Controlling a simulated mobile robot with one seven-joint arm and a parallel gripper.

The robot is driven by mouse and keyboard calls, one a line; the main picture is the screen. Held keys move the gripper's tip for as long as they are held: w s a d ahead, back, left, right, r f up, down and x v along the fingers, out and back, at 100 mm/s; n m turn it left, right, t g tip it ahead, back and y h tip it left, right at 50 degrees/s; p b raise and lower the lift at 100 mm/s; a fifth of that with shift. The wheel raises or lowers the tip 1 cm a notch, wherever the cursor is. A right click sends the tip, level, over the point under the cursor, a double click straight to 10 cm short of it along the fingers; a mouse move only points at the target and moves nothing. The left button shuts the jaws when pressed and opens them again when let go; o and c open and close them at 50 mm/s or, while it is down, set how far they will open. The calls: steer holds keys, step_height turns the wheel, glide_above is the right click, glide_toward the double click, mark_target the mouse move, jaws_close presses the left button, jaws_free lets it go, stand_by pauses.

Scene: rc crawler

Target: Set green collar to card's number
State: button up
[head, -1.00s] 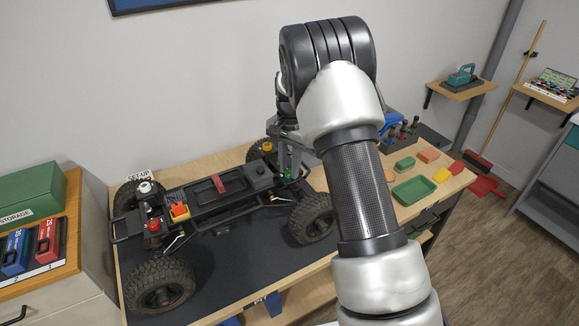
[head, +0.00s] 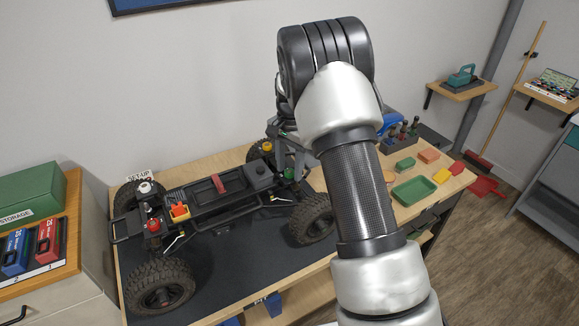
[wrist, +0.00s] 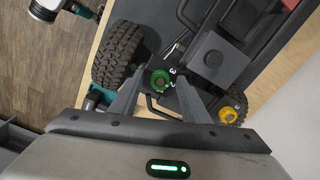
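The green collar (wrist: 160,80) is a small ring near a wheel of the crawler, with white digits on the dark plate to its right. It also shows in the head view (head: 288,173), partly hidden by my gripper. My gripper (wrist: 161,75) is open, its two grey fingers on either side of the collar in the wrist view. I cannot tell whether they touch it.
The crawler (head: 215,190) stands on a dark mat on the bench. A yellow collar (wrist: 228,114), a red collar (head: 153,226) and a white one (head: 145,187) sit at other corners. A green tray (head: 413,190) lies to the right.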

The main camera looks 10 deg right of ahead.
mark_target(290, 172)
steer(key=shift+r, duration=0.1)
step_height(290, 172, up, 17)
steer(key=shift+s, duration=0.15)
steer(key=shift+d+r, duration=0.1)
steer(key=shift+r, duration=0.05)
steer(key=s+r+n+t, duration=0.35)
steer(key=s+r, duration=0.65)
steer(key=s, duration=0.5)
steer(key=s+f+n+t, duration=0.1)
steer(key=s+n, duration=0.2)
steer(key=s, duration=0.6)
steer(key=s+f+n+t+p, duration=0.1)
steer(key=s+f+n, duration=0.1)
steer(key=s, duration=0.7)
steer(key=shift+s+f+n, duration=0.25)
steer(key=shift+s+n, duration=0.1)
steer(key=shift+n, duration=0.5)
